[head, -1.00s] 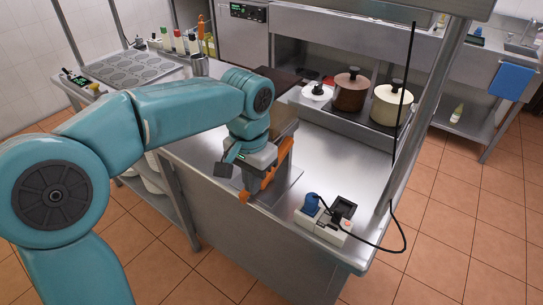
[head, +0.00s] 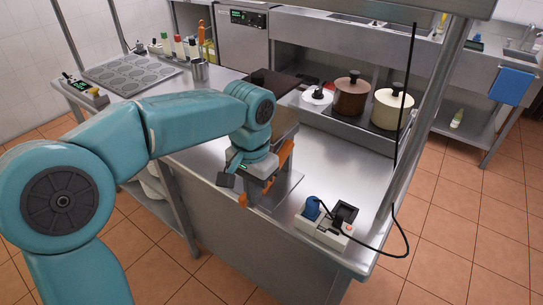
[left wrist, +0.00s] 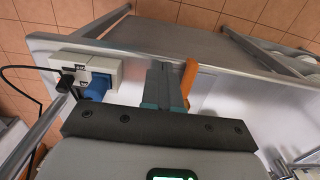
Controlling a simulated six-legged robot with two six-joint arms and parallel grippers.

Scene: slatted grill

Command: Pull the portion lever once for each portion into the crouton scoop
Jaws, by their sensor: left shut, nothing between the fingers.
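My left gripper (head: 262,186) is low over the near edge of the steel counter, its fingers pointing down. In the left wrist view its fingers (left wrist: 164,88) are together with nothing between them. An orange lever-like bar (left wrist: 188,78) stands right beside the fingers; whether they touch it I cannot tell. In the head view orange parts show beside the gripper (head: 286,152) and lower down at its left (head: 243,200). A brown box with a dark top (head: 272,82) stands behind my wrist, mostly hidden. I cannot make out the crouton scoop. My right gripper is not in view.
A white socket block (head: 322,228) with a blue plug (head: 312,208) and black cable sits at the counter's front right. Pots (head: 352,97) stand farther back. A metal post (head: 420,120) rises at the right. The counter (head: 355,165) between is bare.

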